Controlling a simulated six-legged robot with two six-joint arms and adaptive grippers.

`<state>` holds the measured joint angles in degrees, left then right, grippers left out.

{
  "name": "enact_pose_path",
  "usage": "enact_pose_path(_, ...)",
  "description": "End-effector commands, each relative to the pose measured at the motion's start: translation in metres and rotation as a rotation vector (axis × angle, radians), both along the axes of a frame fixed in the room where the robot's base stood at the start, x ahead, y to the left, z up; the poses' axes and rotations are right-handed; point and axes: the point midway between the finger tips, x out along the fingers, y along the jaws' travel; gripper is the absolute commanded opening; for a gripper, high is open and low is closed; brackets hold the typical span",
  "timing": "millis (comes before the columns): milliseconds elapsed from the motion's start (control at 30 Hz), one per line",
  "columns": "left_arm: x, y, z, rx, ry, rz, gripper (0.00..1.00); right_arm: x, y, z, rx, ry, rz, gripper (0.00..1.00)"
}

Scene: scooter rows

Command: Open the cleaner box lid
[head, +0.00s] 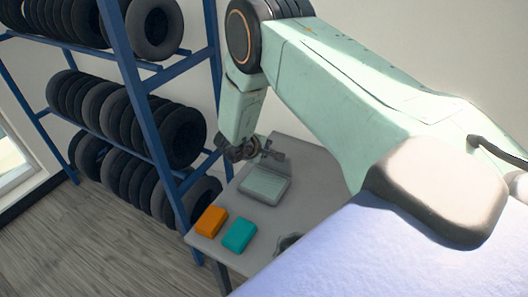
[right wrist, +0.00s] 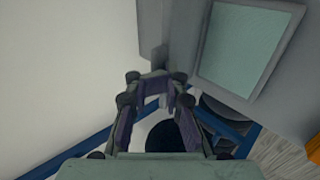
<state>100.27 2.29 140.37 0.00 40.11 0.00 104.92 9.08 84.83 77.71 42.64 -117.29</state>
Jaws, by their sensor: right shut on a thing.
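The cleaner box (head: 264,184) is a grey box with a pale green panel inside its raised rim, on the grey table. It also shows at the upper right of the right wrist view (right wrist: 245,48). My right gripper (head: 262,152) is at the box's back edge, its fingers pointing down at a small grey part there. In the right wrist view the fingertips (right wrist: 155,82) are closed together on this narrow grey part, which seems to belong to the lid. The fingers hide most of it, and I cannot tell how far the lid is raised. My left gripper is out of view.
An orange block (head: 211,221) and a teal block (head: 238,234) lie at the table's (head: 315,180) front left. A dark item (head: 288,243) is partly hidden at the near edge. A blue rack (head: 150,130) of black tyres (head: 178,130) stands close on the left.

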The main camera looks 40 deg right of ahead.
Motion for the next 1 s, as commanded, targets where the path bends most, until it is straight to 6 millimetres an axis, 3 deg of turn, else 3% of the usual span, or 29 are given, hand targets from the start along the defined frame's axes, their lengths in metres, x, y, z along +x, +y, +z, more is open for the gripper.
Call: enact_pose_path(1000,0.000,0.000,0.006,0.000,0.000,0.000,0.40,0.006,-0.016,0.007,0.000,0.001,0.001,0.00)
